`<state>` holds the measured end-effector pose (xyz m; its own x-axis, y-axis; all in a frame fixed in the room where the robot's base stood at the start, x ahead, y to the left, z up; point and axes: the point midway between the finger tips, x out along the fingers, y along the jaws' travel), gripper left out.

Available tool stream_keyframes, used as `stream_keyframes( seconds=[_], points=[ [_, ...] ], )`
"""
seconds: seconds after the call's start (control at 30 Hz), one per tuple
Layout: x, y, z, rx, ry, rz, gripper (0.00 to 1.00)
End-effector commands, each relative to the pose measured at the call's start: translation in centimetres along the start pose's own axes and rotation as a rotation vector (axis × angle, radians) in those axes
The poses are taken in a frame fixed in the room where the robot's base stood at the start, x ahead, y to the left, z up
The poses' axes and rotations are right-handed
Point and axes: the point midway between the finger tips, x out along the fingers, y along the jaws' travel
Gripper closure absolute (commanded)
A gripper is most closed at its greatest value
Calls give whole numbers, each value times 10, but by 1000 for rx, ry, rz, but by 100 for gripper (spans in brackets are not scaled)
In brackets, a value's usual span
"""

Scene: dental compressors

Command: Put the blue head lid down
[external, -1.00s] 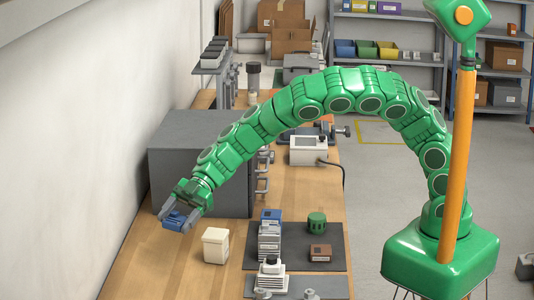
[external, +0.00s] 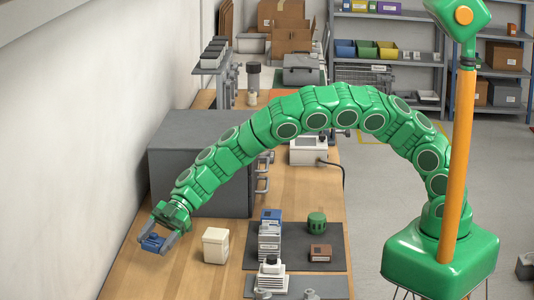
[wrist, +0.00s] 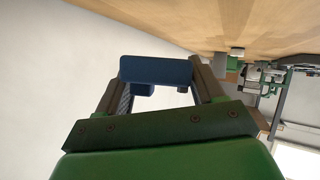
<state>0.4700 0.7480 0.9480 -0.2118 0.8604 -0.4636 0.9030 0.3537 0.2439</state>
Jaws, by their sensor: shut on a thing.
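The blue head lid (external: 153,242) is held between the fingers of my gripper (external: 159,241) at the left end of the wooden bench, near the wall. In the wrist view the blue lid (wrist: 158,70) spans the gap between the two fingertips of my gripper (wrist: 160,85). The bench surface shows beyond it at the upper right. I cannot tell whether the lid touches the bench or is a little above it.
A cream block-like container (external: 215,246) stands just right of my gripper. A large grey box (external: 205,150) stands behind it. A dark mat (external: 330,258) to the right holds a finned unit, a green knob (external: 316,223) and a brown box (external: 320,252). Bare bench (external: 150,280) lies in front.

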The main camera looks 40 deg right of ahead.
Motion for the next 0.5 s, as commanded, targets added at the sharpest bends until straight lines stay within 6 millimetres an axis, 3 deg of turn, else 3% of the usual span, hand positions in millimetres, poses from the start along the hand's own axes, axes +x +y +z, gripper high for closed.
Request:
stream_keyframes(
  seconds=[0.23, 0.5],
  points=[
    [6, 3, 4, -1, 2, 2, 67],
    [19, -5, 30, 1, 1, 1, 67]
  ],
)
